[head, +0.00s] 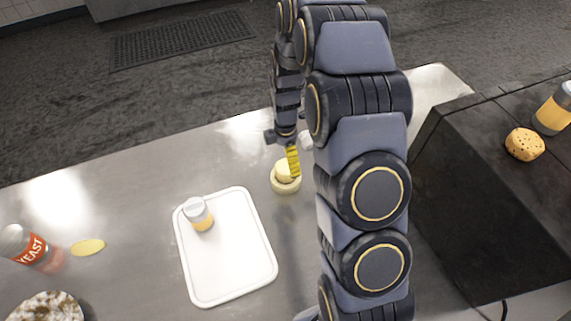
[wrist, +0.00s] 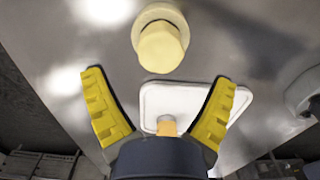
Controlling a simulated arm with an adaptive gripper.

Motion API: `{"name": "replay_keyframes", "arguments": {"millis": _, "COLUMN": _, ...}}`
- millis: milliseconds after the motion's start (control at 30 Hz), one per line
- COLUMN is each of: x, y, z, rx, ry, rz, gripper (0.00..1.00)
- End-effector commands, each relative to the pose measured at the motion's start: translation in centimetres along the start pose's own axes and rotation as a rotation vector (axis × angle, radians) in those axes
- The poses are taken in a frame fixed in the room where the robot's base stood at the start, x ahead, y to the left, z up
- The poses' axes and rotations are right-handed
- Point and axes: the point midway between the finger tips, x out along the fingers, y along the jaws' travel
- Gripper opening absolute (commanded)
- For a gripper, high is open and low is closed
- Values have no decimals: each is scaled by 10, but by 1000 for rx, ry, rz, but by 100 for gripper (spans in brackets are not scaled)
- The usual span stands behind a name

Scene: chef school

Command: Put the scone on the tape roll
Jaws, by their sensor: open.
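A cream tape roll (head: 286,187) lies flat on the metal counter, just beyond the tray's upper right corner. A chunky pale yellow piece, which looks like a plain scone (head: 283,170), sits on top of it. In the wrist view the scone (wrist: 160,47) overlaps the tape roll (wrist: 158,12). My gripper (wrist: 160,80) is open and empty, its yellow fingers spread wide with the scone ahead of them. In the head view a yellow finger of my gripper (head: 293,160) shows close beside the scone; I cannot tell whether they touch.
A white tray (head: 235,262) holds a small jar (head: 198,214). At the left are a yeast can (head: 25,248), a flat yellow piece (head: 88,247) and a dish of food (head: 45,308). A dark raised surface (head: 455,150) at the right bears a speckled baked piece (head: 525,144) and another jar (head: 555,108).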

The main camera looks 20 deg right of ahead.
Motion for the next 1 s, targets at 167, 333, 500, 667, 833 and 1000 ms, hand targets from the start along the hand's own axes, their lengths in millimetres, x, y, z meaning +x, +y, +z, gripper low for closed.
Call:
{"name": "replay_keyframes", "arguments": {"millis": 167, "x": -40, "y": 1, "z": 0, "rx": -1, "ry": -1, "rz": 5, "gripper": 86}}
{"name": "replay_keyframes", "arguments": {"millis": 333, "x": -62, "y": 1, "z": 0, "rx": -1, "ry": -1, "rz": 3, "gripper": 86}}
{"name": "replay_keyframes", "arguments": {"millis": 500, "x": -79, "y": -6, "z": -4, "rx": 42, "ry": 0, "rz": -1, "gripper": 86}}
{"name": "replay_keyframes", "arguments": {"millis": 667, "x": -116, "y": -42, "z": -23, "rx": 270, "ry": 0, "rz": -22, "gripper": 86}}
{"name": "replay_keyframes", "arguments": {"millis": 833, "x": -162, "y": -107, "z": -47, "rx": 644, "ry": -15, "rz": -57, "gripper": 86}}
{"name": "replay_keyframes", "arguments": {"millis": 1000, "x": -190, "y": -179, "z": -63, "rx": 1031, "ry": -50, "rz": -88, "gripper": 86}}
